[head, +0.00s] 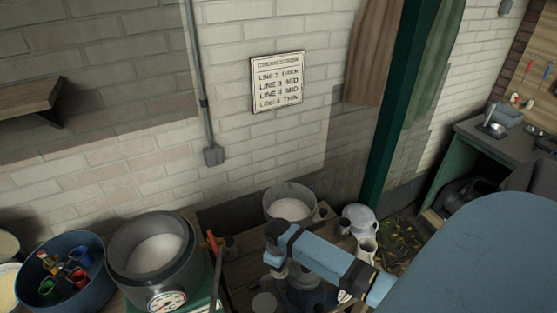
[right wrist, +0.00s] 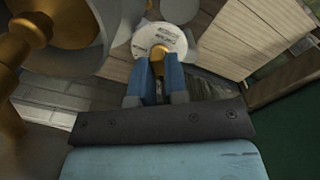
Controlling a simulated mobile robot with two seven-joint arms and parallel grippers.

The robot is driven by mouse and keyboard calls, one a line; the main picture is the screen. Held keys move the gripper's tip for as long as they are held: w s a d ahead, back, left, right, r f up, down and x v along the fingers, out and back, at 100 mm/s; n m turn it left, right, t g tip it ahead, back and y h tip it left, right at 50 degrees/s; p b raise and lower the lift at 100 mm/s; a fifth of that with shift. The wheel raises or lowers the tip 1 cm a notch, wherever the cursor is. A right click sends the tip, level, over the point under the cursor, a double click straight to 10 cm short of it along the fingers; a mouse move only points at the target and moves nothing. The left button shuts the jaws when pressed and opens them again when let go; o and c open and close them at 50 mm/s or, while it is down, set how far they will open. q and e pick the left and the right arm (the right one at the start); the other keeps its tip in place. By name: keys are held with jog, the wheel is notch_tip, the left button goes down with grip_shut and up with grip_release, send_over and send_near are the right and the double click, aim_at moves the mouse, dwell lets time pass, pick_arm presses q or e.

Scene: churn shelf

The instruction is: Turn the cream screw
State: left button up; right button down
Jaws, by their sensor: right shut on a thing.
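In the right wrist view, my right gripper (right wrist: 155,82) has its two blue fingers close together. They are shut on a small brass piece (right wrist: 158,53), which looks like the cream screw. A white round disc (right wrist: 166,36) with dark lettering lies behind it. In the head view my blue right arm comes in from the right. My right gripper there is mostly hidden behind the wrist and points down over the wooden bench. The screw is hidden in that view. My left gripper is not in view.
Large brass and grey metal parts (right wrist: 32,28) stand close at the left in the wrist view. In the head view, a white-filled pot (head: 290,203), a pale jug (head: 366,248), a grey vat with a gauge (head: 154,262) and a blue tub (head: 66,272) crowd the bench.

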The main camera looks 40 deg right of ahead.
jog(key=n, duration=0.3)
jog(key=c, duration=1.1)
grip_release()
jog(key=shift+c, duration=0.2)
notch_tip(320, 180, up, 14)
jog(key=b, duration=0.1)
jog(key=shift+f, duration=0.1)
